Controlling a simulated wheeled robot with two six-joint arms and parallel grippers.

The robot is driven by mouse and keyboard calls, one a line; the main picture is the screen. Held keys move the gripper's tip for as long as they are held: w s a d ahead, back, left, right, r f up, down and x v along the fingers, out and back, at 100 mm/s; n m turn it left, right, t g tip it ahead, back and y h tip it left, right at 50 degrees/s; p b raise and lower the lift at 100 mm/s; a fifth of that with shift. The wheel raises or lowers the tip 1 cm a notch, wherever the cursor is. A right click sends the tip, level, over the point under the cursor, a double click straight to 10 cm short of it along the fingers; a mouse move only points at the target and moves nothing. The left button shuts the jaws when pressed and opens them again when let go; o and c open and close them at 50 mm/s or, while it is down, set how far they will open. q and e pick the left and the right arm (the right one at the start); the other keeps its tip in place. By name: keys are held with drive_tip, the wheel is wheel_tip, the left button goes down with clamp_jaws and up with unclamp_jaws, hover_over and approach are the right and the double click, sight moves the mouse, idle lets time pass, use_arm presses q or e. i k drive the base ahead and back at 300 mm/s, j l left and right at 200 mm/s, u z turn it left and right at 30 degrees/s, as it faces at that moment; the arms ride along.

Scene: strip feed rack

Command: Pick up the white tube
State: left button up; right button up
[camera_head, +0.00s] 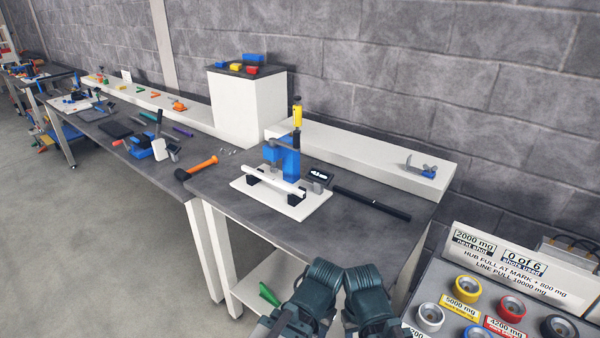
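The white tube (278,181) lies across two black blocks on a white base plate (309,206), in front of a blue press (284,161) with a yellow and black upright handle. It lies on a slant, its right end nearer to me, and nothing of mine touches it. Dark parts of my two arms show at the bottom centre, side by side and well short of the tube. No fingertips of either gripper can be made out there.
A small dark display (321,175) and a long black bar (371,203) are right of the press. An orange and black hammer (197,168) lies left. A white raised shelf (370,157) runs behind. A panel with coloured spools (466,289) stands at the lower right. The bench's front left is clear.

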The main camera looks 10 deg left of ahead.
sight(265, 178)
drive_tip(key=j+z, duration=0.35)
drive_tip(key=i+j+z, duration=0.1)
drive_tip(key=j+z, duration=0.65)
drive_tip(key=j, duration=0.4)
drive_tip(key=k+j+z, duration=0.1)
drive_tip(key=j, duration=0.4)
drive_tip(key=k+j, duration=0.15)
drive_tip(key=j, duration=0.3)
drive_tip(key=j+z, duration=0.15)
drive_tip(key=j, duration=0.35)
drive_tip(key=k+j+z, duration=0.1)
drive_tip(key=j, duration=0.35)
drive_tip(key=k+j, duration=0.05)
drive_tip(key=k, duration=0.05)
